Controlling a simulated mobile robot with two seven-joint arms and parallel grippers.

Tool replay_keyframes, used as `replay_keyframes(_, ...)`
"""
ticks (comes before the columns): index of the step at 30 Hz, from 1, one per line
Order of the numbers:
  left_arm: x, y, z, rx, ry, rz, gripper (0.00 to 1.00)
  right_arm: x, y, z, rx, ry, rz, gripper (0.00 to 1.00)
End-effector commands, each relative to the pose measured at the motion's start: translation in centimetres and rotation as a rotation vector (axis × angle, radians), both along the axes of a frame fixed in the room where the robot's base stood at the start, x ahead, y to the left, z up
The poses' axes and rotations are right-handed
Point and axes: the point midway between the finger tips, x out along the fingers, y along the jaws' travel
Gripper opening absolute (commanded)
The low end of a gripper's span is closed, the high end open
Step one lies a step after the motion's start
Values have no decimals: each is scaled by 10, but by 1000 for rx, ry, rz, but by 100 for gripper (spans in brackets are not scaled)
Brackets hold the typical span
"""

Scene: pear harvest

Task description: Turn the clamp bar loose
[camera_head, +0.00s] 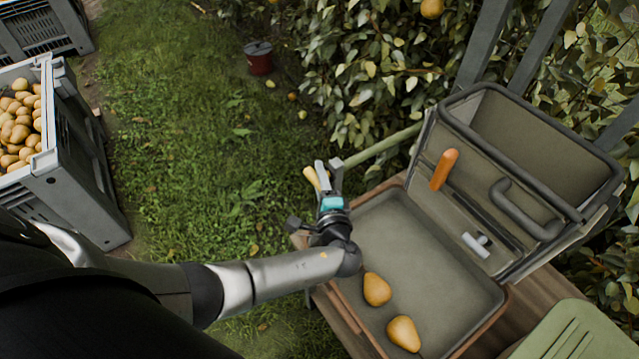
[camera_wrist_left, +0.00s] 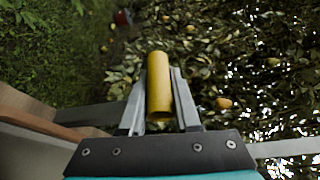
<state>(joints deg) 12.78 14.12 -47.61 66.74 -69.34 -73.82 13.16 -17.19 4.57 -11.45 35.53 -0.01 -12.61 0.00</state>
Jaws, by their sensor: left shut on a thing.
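My left gripper (camera_head: 329,175) is above the far left corner of the tray on the bench, its fingers pointing away from me. It is shut on a yellow round bar (camera_wrist_left: 160,85), which I take to be the clamp bar. In the left wrist view the bar lies lengthwise between the two fingers (camera_wrist_left: 159,100). In the head view only a short yellow end (camera_head: 312,178) shows, left of the fingers. What the bar is fixed to is hidden. A green-grey pole (camera_head: 385,146) runs behind the fingers towards the tool case. My right gripper is not in view.
The tray (camera_head: 430,255) holds two pears (camera_head: 377,289). Behind it stands an open tool case (camera_head: 600,165) with an orange-handled tool (camera_head: 444,170) and a grey T-shaped piece (camera_head: 476,244). A pear crate (camera_head: 75,165) stands left on the grass; a red bucket (camera_head: 258,58) is farther off.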

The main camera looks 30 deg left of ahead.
Motion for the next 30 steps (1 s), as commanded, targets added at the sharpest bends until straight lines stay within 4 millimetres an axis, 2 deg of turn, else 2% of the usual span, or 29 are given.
replay_keyframes(1, -2, 0, -6, 13, 2, -1, 0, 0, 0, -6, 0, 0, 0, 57)
replay_keyframes(6, -2, 0, -4, 41, -13, -3, 0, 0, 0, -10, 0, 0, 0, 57)
replay_keyframes(20, -2, 0, -3, 50, -17, -1, 0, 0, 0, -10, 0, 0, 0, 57)
replay_keyframes(21, -2, 0, -3, 50, -17, -1, 35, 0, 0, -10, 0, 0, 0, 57)
replay_keyframes(27, -1, 0, -2, 49, -22, -1, 58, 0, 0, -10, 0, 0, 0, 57)
replay_keyframes(30, -1, 0, -1, 49, -23, -1, 60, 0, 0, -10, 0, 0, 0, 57)
